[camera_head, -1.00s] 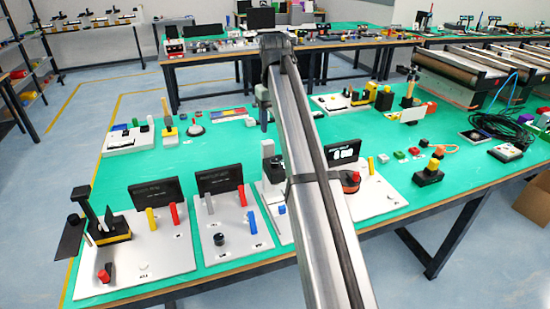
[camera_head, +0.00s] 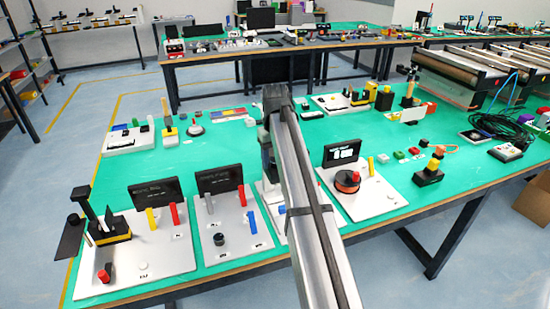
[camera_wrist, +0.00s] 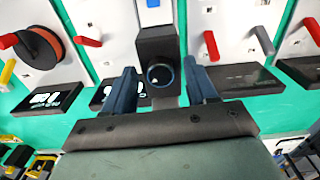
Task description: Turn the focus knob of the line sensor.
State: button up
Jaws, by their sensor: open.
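The line sensor (camera_wrist: 157,42) is a black upright block in the wrist view, standing on a white board. A round dark knob with a shiny centre, which looks like the focus knob (camera_wrist: 160,75), is on its end facing the camera. My gripper (camera_wrist: 160,70) is open, with one dark blue finger on each side of the sensor block. Gaps show between the fingers and the block, and I cannot tell how far the tips are from the knob in depth. In the head view my arm covers most of the sensor and the gripper.
A board with an orange-and-black spool (camera_head: 346,182) and a small screen (camera_head: 342,154) stands right of my arm. Left of it are boards with dark screens (camera_head: 220,178), coloured levers and a black knob (camera_head: 219,239). Green mat (camera_head: 230,145) is bare behind the screens.

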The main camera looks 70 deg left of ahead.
jog(key=c, duration=1.1)
jog(key=shift+o, duration=0.2)
jog(key=shift+m, duration=2.8)
jog(key=o, duration=1.1)
jog(key=shift+c, duration=0.2)
